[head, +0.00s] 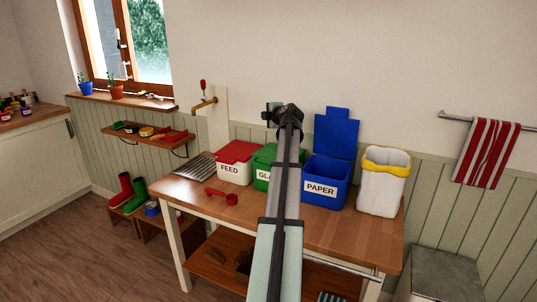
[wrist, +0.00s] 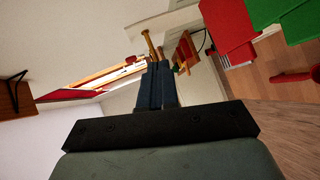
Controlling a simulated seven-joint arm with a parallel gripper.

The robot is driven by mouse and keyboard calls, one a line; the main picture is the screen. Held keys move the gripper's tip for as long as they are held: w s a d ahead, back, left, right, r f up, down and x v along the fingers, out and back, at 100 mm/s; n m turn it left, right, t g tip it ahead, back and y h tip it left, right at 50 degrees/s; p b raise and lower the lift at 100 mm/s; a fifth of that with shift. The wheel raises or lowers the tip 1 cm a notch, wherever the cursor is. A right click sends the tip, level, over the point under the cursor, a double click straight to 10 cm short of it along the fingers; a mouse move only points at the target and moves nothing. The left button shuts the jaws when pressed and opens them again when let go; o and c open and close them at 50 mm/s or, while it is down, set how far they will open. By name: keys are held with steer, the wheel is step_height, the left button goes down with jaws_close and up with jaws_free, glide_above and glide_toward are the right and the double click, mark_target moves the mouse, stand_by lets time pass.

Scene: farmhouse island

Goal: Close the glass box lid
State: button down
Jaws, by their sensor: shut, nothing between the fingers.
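The green glass box (head: 264,179) stands on the wooden table between the red-lidded box and the blue box. My arm crosses in front of it and hides its middle and part of its label. Its green lid (head: 266,152) appears to lie down over the box, with no raised panel visible behind it, but the arm hides much of it. Green surfaces of the box also show at the upper right of the wrist view (wrist: 284,12). My gripper (head: 281,108) is shut and empty, above and behind the green box. Its closed fingers also show in the wrist view (wrist: 155,84).
The red-lidded feed box (head: 233,172) stands left, the blue paper box (head: 324,189) right with its lid (head: 337,133) raised. A white bin (head: 381,190) stands further right. A red scoop (head: 221,195) lies in front. A brass tap (head: 204,104) is at the wall.

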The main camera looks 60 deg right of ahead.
steer(key=w+d+r+g+y, duration=0.1)
steer(key=w+d+r+y, duration=0.1)
steer(key=w+d+r, duration=0.15)
steer(key=m+g+y, duration=0.7)
steer(key=m+y, duration=0.1)
steer(key=m, duration=0.1)
glide_toward(266, 160)
steer(key=x, duration=0.4)
steer(key=shift+w+a, duration=0.15)
steer(key=shift+w, duration=0.15)
steer(key=shift+f, duration=0.95)
steer(key=shift+a, duration=0.1)
